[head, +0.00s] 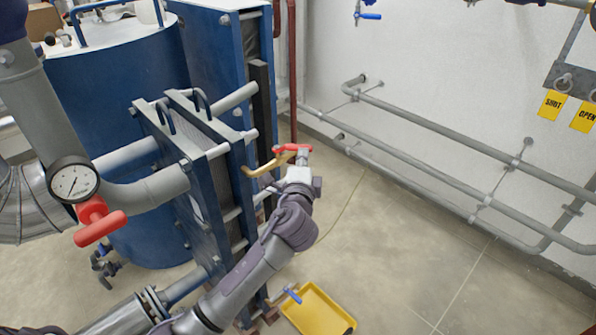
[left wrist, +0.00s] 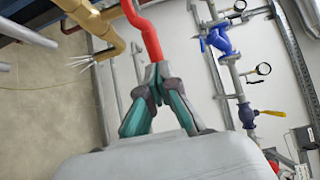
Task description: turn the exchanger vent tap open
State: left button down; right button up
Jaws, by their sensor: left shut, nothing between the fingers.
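The vent tap is a brass pipe (head: 265,166) on the plate exchanger (head: 205,150), with a red lever (head: 293,148) at its outer end. In the left wrist view the brass body (left wrist: 92,20) is at top left, and the red lever (left wrist: 143,30) runs down to the fingertips. My left gripper (head: 302,158) is right at the lever's outer end, shut with nothing between its fingers. Its green-padded fingers (left wrist: 156,75) meet at or just beside the lever tip; I cannot tell whether they touch. My right gripper is in neither view.
A pressure gauge (head: 73,180) and a red-handled valve (head: 100,222) stand at left before a blue tank (head: 110,80). A yellow tray (head: 318,310) lies on the floor below my left arm. Grey pipes (head: 430,125) run along the wall. The floor at right is clear.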

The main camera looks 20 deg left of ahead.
aim_at(307, 146)
pick_arm(q)
jog(key=w+n+g+y+b, duration=0.1)
jog(key=y, duration=0.1)
jog(key=w+n+g+y+b, duration=0.1)
jog(key=n+y, duration=0.1)
jog(key=w+n+y+b, duration=0.1)
jog(key=y, duration=0.1)
jog(key=shift+a+f+g+b, duration=0.25)
jog(key=shift+g+b, duration=0.1)
jog(key=shift+g, duration=0.05)
jog(key=shift+w, duration=0.35)
jog(key=shift+w+a+r, duration=0.2)
jog(key=shift+w, duration=0.2)
jog(key=shift+w+a+b, duration=0.3)
jog(key=shift+w+b, duration=0.05)
jog(key=shift+w, duration=0.45)
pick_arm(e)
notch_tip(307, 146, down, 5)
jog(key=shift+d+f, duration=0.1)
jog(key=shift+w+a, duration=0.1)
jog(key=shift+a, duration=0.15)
